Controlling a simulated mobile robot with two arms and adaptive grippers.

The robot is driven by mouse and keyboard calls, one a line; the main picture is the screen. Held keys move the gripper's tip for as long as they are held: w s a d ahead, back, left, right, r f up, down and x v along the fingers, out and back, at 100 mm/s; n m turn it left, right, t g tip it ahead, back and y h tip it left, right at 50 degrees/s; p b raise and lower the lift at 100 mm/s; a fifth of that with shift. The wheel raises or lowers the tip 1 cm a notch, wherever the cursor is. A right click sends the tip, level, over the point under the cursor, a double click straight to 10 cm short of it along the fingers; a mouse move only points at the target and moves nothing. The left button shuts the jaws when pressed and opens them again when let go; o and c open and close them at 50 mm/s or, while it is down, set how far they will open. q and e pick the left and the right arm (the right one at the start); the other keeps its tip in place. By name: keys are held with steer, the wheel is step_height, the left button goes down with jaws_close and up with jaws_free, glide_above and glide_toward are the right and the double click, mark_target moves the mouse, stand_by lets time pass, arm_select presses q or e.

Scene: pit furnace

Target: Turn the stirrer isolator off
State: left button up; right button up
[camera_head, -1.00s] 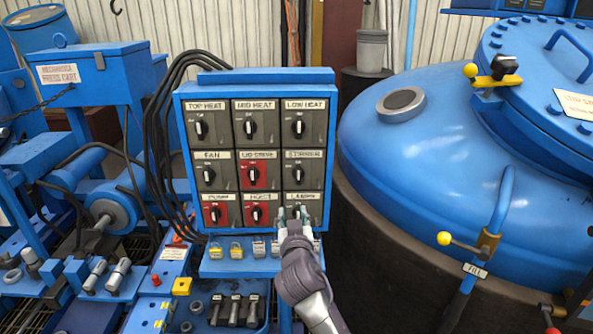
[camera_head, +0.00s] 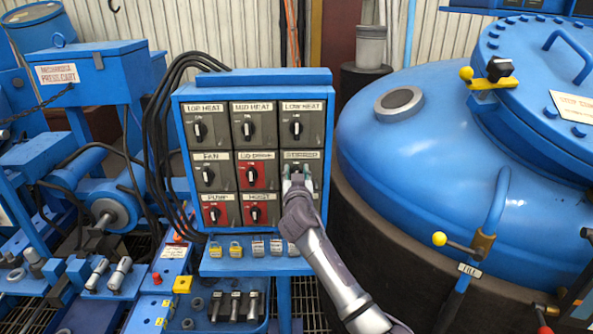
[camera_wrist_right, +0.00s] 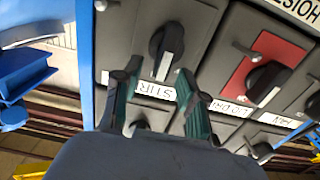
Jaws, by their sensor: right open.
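The stirrer isolator (camera_head: 302,156) is a grey switch plate in the right column, middle row of the blue switch panel. In the wrist view its black rotary knob (camera_wrist_right: 167,45) shows, with a white mark on the side toward the part-covered "STIRR" label. In the head view my right gripper (camera_head: 298,173) is in front of this switch and hides most of the knob. In the wrist view the right gripper (camera_wrist_right: 152,82) is open, with its two green-grey fingers apart and the knob just beyond their tips. I cannot tell whether they touch it. My left gripper is not in view.
Neighbouring switches sit close: low heat (camera_head: 298,128) above and the red lid drive (camera_head: 252,177) to the left. Several padlocks (camera_head: 236,250) stand on the ledge below the panel. A large blue vessel (camera_head: 430,140) fills the right side. Black cables hang left of the panel.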

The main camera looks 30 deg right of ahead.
steer(key=shift+w+d, duration=0.15)
steer(key=shift+w, duration=0.05)
jaws_close()
